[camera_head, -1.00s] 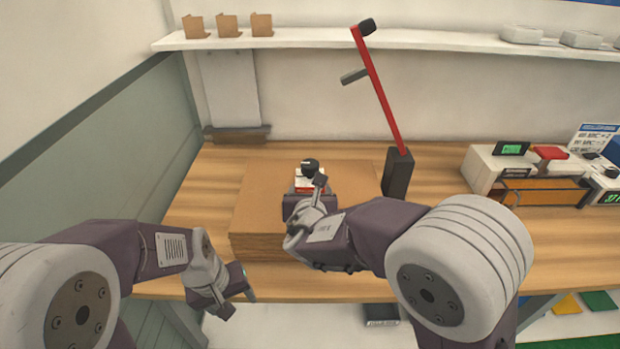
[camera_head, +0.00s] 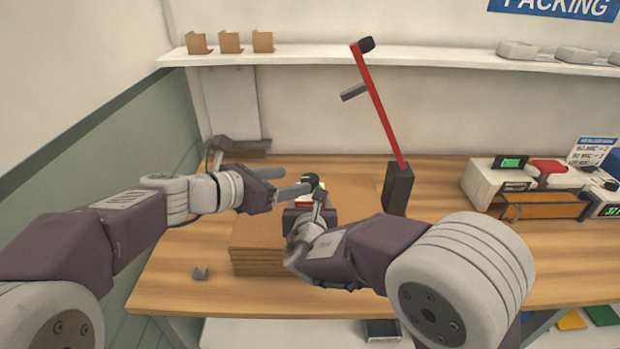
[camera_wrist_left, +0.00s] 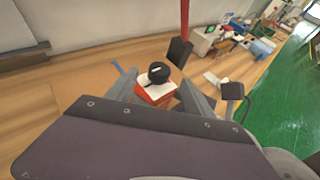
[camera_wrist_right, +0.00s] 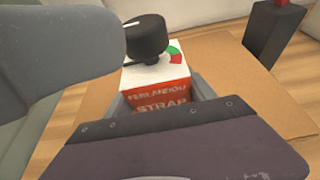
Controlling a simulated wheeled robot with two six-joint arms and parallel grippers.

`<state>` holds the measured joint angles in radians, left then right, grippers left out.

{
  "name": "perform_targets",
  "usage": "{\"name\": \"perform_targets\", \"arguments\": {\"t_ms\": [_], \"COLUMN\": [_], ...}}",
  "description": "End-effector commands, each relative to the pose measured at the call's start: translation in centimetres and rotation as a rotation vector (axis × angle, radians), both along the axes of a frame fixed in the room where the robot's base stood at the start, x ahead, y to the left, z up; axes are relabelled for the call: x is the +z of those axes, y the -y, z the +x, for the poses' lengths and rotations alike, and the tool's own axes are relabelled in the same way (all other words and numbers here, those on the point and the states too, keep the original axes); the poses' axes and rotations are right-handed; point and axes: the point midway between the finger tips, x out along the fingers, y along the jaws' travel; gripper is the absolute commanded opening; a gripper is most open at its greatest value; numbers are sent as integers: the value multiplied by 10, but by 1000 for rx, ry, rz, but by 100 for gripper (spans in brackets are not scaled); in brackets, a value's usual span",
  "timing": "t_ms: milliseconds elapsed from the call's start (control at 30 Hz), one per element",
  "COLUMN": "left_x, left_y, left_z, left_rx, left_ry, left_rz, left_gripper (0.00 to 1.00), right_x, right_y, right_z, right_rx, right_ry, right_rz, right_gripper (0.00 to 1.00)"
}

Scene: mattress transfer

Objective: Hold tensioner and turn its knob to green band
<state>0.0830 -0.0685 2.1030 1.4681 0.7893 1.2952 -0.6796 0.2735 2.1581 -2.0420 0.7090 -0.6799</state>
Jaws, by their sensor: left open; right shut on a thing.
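The strap tensioner (camera_head: 311,200) is a small red and white box with a black knob (camera_head: 309,181) on top, standing over the cardboard stack (camera_head: 262,266). In the right wrist view its dial (camera_wrist_right: 174,54) shows green and red parts at the right, and the knob's white mark (camera_wrist_right: 132,23) points left, away from the green. My right gripper (camera_head: 311,214) is shut on the tensioner's body from the near side. My left gripper (camera_head: 290,181) is open just left of the knob. In the left wrist view the knob (camera_wrist_left: 159,72) appears between its fingers; contact is unclear.
A red arm (camera_head: 380,110) on a black post (camera_head: 397,189) stands right of the stack. A white machine (camera_head: 500,183) is at the far right of the table. A shelf (camera_head: 400,62) runs behind.

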Motion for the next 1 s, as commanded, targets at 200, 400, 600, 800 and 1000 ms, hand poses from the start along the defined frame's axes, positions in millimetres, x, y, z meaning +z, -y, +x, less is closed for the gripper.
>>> {"name": "perform_targets", "arguments": {"t_ms": [200,400,600,800,1000], "left_x": [-21,-29,-30,-30,-30], "left_y": [34,48,49,49,49], "left_z": [32,47,49,49,49], "left_rx": [-4,0,1,1,1], "left_ry": [-5,-3,-1,-1,-1], "left_rz": [2,3,3,3,3], "left_gripper": [61,61,61,30,0], "right_x": [2,2,2,2,2], "right_y": [0,0,0,0,0], "right_z": [1,1,1,1,1], "right_rx": [0,0,0,0,0], "right_ry": [5,5,5,5,5], "right_rz": [1,1,1,1,1], "right_gripper": [0,0,0,0,0]}}
